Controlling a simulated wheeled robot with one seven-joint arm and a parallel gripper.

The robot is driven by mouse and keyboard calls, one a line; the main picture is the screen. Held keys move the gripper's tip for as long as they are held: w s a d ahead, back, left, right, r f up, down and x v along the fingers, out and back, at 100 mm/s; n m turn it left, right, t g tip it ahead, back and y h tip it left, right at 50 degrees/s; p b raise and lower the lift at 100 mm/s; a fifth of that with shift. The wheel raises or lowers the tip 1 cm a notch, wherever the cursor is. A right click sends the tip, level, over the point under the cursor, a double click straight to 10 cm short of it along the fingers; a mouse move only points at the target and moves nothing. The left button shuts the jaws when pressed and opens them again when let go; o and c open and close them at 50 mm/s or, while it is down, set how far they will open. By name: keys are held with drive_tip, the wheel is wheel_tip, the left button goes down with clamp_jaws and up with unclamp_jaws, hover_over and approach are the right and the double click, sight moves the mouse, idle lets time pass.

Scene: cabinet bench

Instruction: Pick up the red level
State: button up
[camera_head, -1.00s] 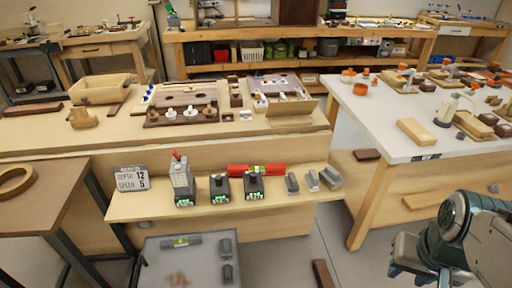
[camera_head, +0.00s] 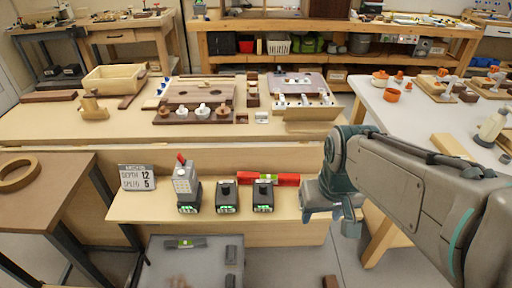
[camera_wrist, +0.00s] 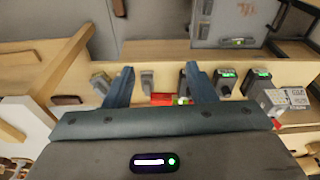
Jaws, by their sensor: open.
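The red level (camera_head: 287,179) lies lengthwise on the low wooden shelf, toward its back edge. Its green vial shows in the middle, and a black device (camera_head: 263,195) stands in front of part of it. My gripper (camera_head: 335,212) hangs over the right end of the shelf, to the right of the level. In the wrist view my gripper (camera_wrist: 160,78) has its two fingers apart with nothing held. There the red level (camera_wrist: 161,99) shows between and behind the fingers, partly hidden by the right finger and the gripper body.
Grey blocks (camera_wrist: 147,80) show near the fingers. The wooden bench (camera_head: 60,130) rises behind; a white table (camera_head: 410,115) is at right.

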drive_tip(key=w+n+b, duration=0.2)
drive_tip(key=w+n, duration=0.2)
drive_tip(key=w, duration=0.6)
drive_tip(key=n+g+b, duration=0.2)
drive_tip(key=n+b, duration=0.4)
drive_tip(key=n, duration=0.6)
hover_over(293, 176)
wheel_tip(293, 176, down, 14)
wheel_tip(293, 176, down, 13)
drive_tip(key=shift+f+b, duration=0.1)
drive_tip(key=shift+b, duration=0.95)
drive_tip(key=shift+c, duration=0.3)
clamp_jaws()
